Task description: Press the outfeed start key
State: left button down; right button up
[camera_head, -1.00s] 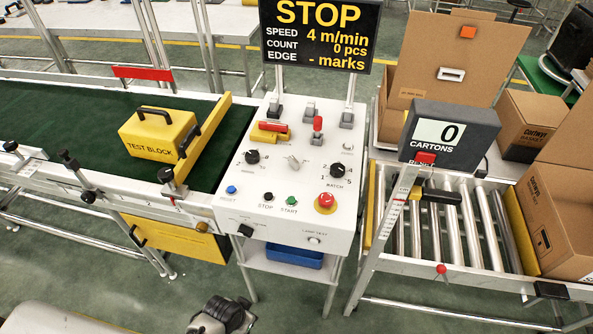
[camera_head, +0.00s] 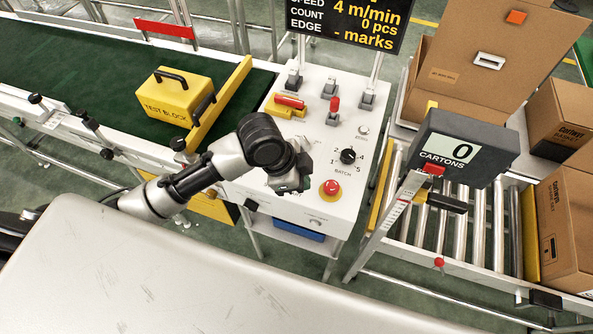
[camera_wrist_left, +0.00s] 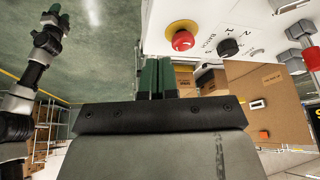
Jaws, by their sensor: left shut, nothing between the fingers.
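The white control panel (camera_head: 318,150) stands at the middle of the head view. The green START key, seen earlier on its lower front, is now hidden behind my left arm and gripper. My left gripper (camera_head: 294,183) is over the lower part of the panel, left of the red emergency stop (camera_head: 330,187). In the left wrist view my left gripper's fingers (camera_wrist_left: 157,77) are shut together and hold nothing. The emergency stop (camera_wrist_left: 182,41) shows just above and right of them. An arm that looks like my right one ends in a gripper (camera_wrist_left: 52,20) at upper left, too small to judge.
A yellow test block (camera_head: 170,96) sits on the green belt (camera_head: 115,75) left of the panel. The cartons counter (camera_head: 455,148) stands right, over a roller conveyor (camera_head: 497,228). The BATCH knob (camera_head: 348,156) and a red-capped lever (camera_head: 335,104) rise from the panel.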

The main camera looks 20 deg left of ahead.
pick_arm(q)
jog(key=w+a+r+m+g+y, duration=0.1)
jog(key=w+a+r+m, duration=0.2)
jog(key=w+a+r, duration=0.2)
jog(key=shift+a+r+m+g, duration=0.3)
jog(key=shift+a+r+g, duration=0.1)
jog(key=p+x, duration=0.1)
jog(key=x, duration=0.3)
jog(key=p+x, duration=0.1)
jog(key=x, duration=0.3)
jog(key=a+x, duration=0.1)
jog(key=x, duration=0.4)
jog(key=shift+w+f+p, duration=0.15)
jog(key=shift+p, duration=0.25)
jog(key=shift+f, duration=0.5)
